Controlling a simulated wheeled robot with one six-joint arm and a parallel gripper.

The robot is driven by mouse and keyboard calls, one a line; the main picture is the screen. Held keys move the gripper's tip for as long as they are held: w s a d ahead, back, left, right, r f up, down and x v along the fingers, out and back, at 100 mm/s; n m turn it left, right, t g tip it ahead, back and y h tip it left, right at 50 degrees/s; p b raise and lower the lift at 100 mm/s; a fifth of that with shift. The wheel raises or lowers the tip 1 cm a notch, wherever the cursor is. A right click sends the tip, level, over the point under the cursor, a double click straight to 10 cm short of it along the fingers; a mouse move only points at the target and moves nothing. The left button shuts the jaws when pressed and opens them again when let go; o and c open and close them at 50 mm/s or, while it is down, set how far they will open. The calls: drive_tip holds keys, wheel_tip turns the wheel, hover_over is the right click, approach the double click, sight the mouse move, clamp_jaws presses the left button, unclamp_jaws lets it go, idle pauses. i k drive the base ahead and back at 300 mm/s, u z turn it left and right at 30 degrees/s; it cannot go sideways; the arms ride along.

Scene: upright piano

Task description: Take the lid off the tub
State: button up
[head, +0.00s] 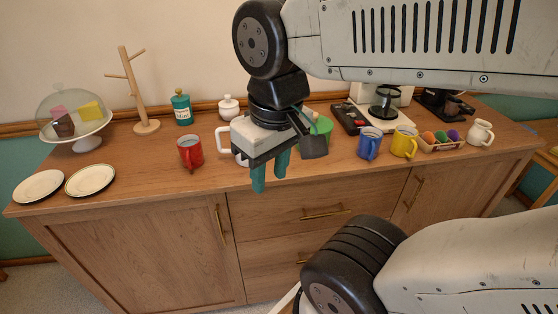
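My gripper (270,181) hangs in front of the sideboard, its two teal fingers pointing down and apart with nothing between them. No object is clearly recognisable as the tub. A green rounded thing (323,124) shows just behind my gripper, partly hidden by it and by a dark grey piece; I cannot tell whether it is the tub or its lid. A teal canister (182,112) with a lid and knob stands upright at the back left. A small white lidded pot (229,107) stands at the back, left of my gripper.
The wooden sideboard (130,160) holds a domed cake stand (98,128), a mug tree (146,126), two plates (90,180), a red mug (190,153), a blue mug (369,144), a yellow mug (404,143), a basket (440,146) and a white jug (480,134). A white object behind my gripper is mostly hidden.

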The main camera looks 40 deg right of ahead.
sight(323, 124)
drive_tip(key=z, duration=1.1)
